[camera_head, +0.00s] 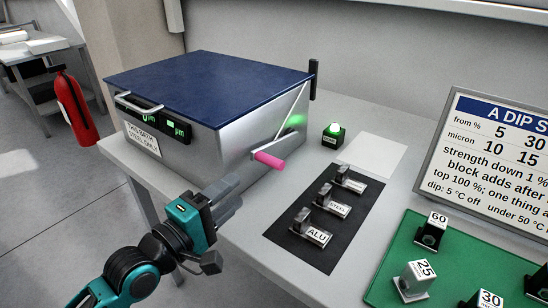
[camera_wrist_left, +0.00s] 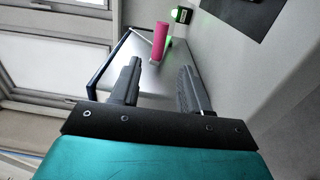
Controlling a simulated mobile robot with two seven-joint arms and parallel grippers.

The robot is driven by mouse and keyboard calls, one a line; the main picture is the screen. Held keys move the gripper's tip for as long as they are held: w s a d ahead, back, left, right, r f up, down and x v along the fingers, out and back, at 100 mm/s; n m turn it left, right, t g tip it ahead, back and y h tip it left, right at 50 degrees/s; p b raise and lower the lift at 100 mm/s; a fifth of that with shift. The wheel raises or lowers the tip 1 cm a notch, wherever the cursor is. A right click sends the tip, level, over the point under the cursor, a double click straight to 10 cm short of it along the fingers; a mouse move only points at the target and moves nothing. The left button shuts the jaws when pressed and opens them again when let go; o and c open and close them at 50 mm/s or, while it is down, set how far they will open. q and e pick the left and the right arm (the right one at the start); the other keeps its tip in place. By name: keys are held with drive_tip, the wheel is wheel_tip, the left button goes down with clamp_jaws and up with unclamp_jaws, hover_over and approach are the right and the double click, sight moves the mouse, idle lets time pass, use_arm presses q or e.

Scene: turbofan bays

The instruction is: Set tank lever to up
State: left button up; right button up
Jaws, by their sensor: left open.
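The tank (camera_head: 240,140) is a metal box with a blue lid (camera_head: 205,82), standing on the bench at left centre. Its lever has a pink handle (camera_head: 270,160) that sticks out low from the tank's right-hand side. The handle also shows in the left wrist view (camera_wrist_left: 160,42), beyond and between the fingers. My left gripper (camera_head: 226,228) is open and empty, in front of the tank and apart from the handle, on its near left side. The fingers also show in the left wrist view (camera_wrist_left: 160,72). My right gripper is not in view.
A black mat (camera_head: 322,248) with several labelled metal blocks lies right of the lever. Behind it are a small box with a green light (camera_head: 333,136) and a white sheet (camera_head: 373,154). A green mat (camera_head: 395,258) and a sign (camera_head: 495,150) stand at right.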

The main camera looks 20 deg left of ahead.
sight(267, 164)
use_arm(q)
drive_tip(key=x, duration=1.2)
drive_tip(key=shift+w+d, duration=0.1)
drive_tip(key=shift+w, duration=0.2)
drive_tip(key=shift+c, duration=0.2)
clamp_jaws()
